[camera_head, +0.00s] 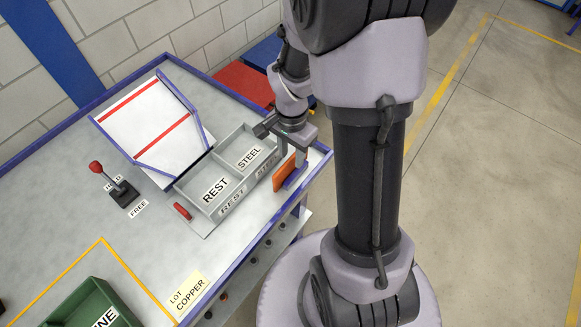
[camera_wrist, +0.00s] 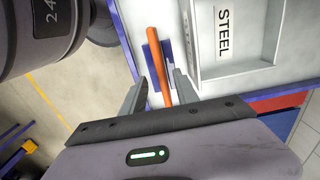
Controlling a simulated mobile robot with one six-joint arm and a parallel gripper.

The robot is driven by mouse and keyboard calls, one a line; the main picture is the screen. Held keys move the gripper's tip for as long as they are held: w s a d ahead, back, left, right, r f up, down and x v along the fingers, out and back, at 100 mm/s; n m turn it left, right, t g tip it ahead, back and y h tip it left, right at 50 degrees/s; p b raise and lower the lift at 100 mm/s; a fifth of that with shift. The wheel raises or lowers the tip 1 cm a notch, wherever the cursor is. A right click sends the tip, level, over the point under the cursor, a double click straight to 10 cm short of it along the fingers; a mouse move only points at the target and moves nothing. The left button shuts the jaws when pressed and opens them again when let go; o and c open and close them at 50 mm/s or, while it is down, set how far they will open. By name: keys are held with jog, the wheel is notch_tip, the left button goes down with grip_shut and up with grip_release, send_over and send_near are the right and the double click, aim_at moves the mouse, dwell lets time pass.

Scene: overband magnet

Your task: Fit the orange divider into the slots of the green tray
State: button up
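The orange divider (camera_head: 289,172) stands on edge in a blue holder at the table's right edge, beside the grey bin. In the wrist view the divider (camera_wrist: 155,48) shows as a thin orange bar in the blue holder (camera_wrist: 166,54). My gripper (camera_head: 291,155) is over the divider's upper part. In the wrist view my gripper (camera_wrist: 160,80) is open, one finger on each side of the divider, with gaps visible. The green tray (camera_head: 72,309) is at the lower left of the head view, cut off by the frame; its slots cannot be made out.
A grey two-part bin (camera_head: 176,187) marked REST and STEEL stands left of the divider. Behind it is a white chute (camera_head: 150,120) with red stripes. A red-knobbed lever (camera_head: 122,190) stands on the left. The table between bin and green tray is mostly clear.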

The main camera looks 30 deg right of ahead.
aim_at(291, 158)
jog(key=f+b, duration=0.1)
jog(key=f, duration=0.3)
jog(key=shift+w+f+b, duration=0.2)
jog(key=shift+f+b, duration=0.1)
jog(key=shift+b, duration=0.05)
jog(key=shift+r, duration=0.15)
jog(key=shift+c, duration=0.3)
grip_shut()
jog(key=shift+r, duration=0.1)
